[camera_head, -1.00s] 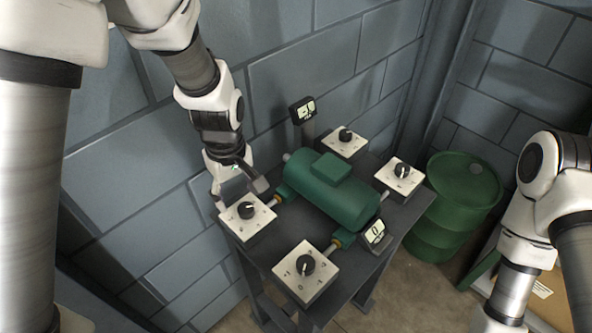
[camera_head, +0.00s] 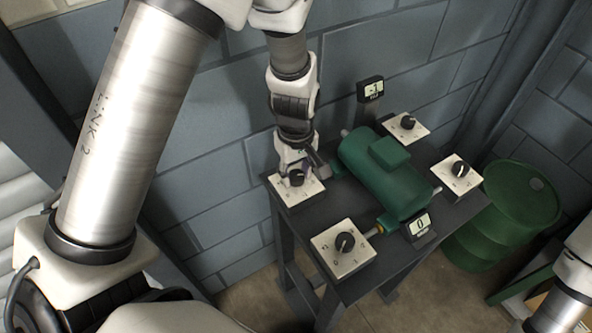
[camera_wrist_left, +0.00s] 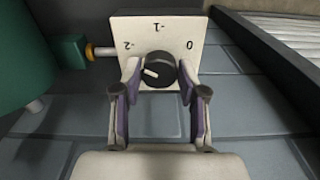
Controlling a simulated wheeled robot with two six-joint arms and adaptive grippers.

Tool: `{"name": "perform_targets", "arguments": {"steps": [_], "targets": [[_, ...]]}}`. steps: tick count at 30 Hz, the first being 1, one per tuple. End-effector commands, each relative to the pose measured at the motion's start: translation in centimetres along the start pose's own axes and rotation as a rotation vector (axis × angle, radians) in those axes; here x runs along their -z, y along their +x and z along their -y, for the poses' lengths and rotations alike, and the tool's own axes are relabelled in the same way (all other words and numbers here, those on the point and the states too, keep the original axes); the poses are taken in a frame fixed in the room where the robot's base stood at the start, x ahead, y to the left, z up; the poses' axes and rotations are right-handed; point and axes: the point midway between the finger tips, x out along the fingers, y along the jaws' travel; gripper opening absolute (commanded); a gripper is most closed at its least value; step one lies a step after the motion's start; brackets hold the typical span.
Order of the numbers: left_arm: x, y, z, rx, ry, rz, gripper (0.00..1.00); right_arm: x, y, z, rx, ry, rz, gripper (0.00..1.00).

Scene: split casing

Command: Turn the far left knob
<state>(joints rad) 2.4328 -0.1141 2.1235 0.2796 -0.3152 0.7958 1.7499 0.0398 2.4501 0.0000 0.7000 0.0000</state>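The far left knob (camera_head: 297,178) is black on a white square box at the table's left corner by the wall. My left gripper (camera_head: 294,165) is at this knob and partly hides it. In the left wrist view the black knob (camera_wrist_left: 160,70) sits between the two fingers of my left gripper (camera_wrist_left: 159,72), which are open around it with narrow gaps. The knob's white mark points left there; the dial reads -2, -1 and 0. My right gripper is out of view.
Other knob boxes stand at the front (camera_head: 342,250), back (camera_head: 407,126) and right (camera_head: 459,174). A green motor (camera_head: 380,175) lies between them. One display (camera_head: 371,88) reads -1, another (camera_head: 419,226) reads 0. A green barrel (camera_head: 512,205) stands right of the table (camera_head: 385,270).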

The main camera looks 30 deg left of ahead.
Motion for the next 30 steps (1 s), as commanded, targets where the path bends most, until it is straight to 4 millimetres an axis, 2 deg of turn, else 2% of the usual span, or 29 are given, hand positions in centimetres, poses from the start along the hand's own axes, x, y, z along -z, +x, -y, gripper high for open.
{"name": "perform_targets", "arguments": {"steps": [1,2,30], "targets": [[-0.04,0.05,0.07,0.002,0.000,0.001,0.11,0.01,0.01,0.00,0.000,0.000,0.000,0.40],[-0.05,0.05,0.08,0.002,0.000,0.002,0.04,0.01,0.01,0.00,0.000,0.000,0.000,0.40],[-0.12,0.18,0.19,0.006,0.039,0.004,0.04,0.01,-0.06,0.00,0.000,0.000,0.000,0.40]]}}
